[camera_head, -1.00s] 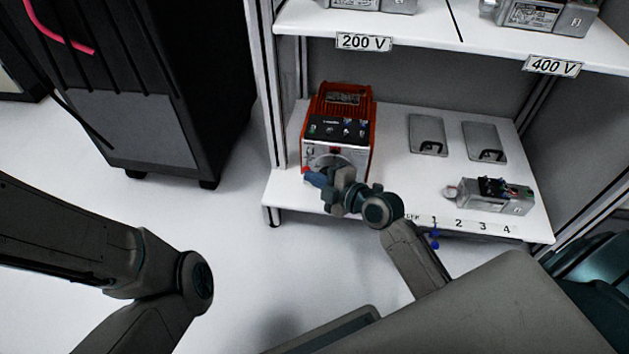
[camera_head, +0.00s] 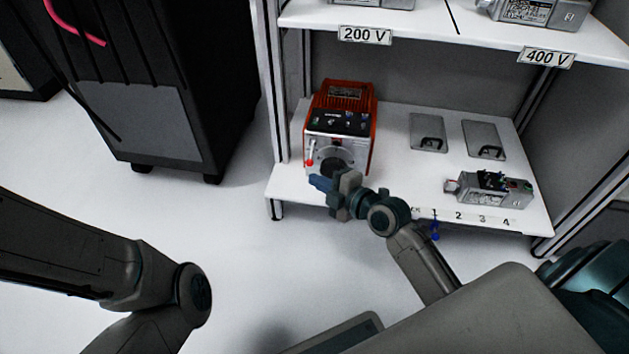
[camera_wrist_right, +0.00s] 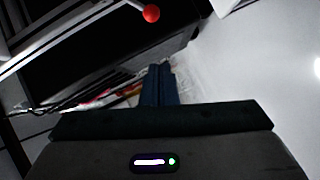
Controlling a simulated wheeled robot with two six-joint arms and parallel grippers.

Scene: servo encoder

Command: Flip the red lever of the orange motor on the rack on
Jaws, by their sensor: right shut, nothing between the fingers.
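The orange motor (camera_head: 365,100) stands at the left end of the rack's lower shelf. It has a dark top panel and a pale front with a dark round part. Its lever (camera_head: 309,162) is at the left of the front, a pale stick with a red ball at its lower end; the red ball shows at the top of the right wrist view (camera_wrist_right: 151,13). My right gripper (camera_head: 318,183) is in front of the motor, just below and apart from the red ball. Its blue fingers (camera_wrist_right: 160,85) are shut and empty. My left gripper is out of view; only its arm shows.
The lower shelf (camera_head: 400,185) also holds two grey plates (camera_head: 428,133) and a small grey motor (camera_head: 490,188). An upper shelf (camera_head: 450,35) with 200 V and 400 V labels hangs above. A black cabinet (camera_head: 150,90) stands left, with white floor between.

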